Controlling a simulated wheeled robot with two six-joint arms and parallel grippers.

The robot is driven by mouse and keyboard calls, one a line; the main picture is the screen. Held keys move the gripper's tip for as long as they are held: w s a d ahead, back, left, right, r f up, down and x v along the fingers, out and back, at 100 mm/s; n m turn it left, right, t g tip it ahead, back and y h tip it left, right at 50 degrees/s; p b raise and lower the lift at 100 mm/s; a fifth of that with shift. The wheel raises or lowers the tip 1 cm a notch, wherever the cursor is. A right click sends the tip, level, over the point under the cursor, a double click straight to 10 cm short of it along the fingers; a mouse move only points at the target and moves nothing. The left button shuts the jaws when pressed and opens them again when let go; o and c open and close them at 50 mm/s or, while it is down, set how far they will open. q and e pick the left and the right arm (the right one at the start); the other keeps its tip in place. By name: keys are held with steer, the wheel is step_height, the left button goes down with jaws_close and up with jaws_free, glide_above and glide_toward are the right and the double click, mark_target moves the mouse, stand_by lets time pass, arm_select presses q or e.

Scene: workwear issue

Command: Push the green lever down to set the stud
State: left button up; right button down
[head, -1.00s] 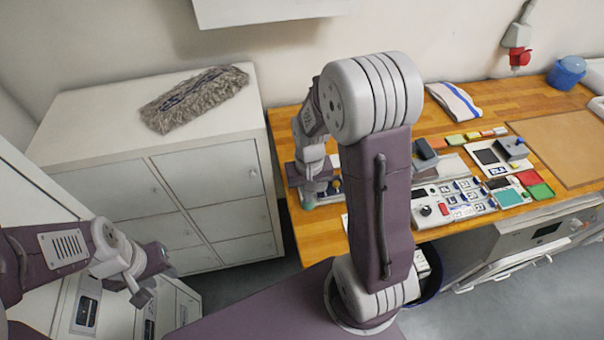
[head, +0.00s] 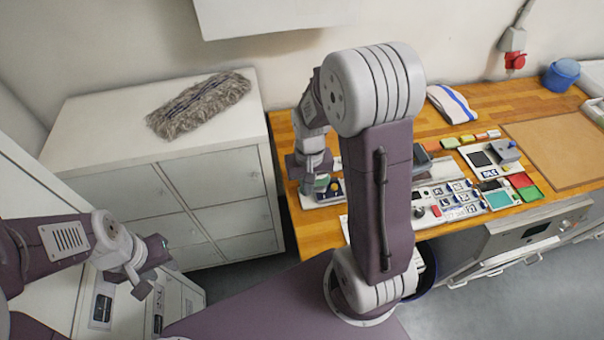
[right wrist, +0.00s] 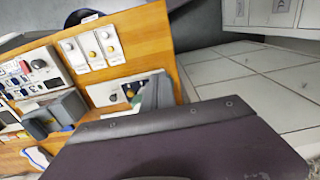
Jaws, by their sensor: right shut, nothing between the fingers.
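A small pale panel (head: 328,197) with dark blue and yellow parts lies at the left end of the wooden worktop. A small green part (head: 321,183) shows there, close against my right gripper; I cannot tell whether it is the lever. My right gripper (head: 309,187) is shut and empty, low over the panel and partly in front of it. I cannot tell whether they touch. The right wrist view shows the panel (right wrist: 106,96) with a dark knob, partly covered by grey-green shapes. My left gripper (head: 146,284) is at the lower left, far from the worktop; its fingers are unclear.
A white cabinet (head: 225,203) with a grey mop head (head: 198,103) on top stands left of the worktop (head: 290,150). Control panels (head: 450,200), a striped cloth (head: 452,104), a brown board (head: 560,150) and a blue pot (head: 562,75) lie to the right.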

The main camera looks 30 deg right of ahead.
step_height(320, 180, up, 6)
steer(key=p, duration=0.5)
steer(key=shift+r, duration=0.25)
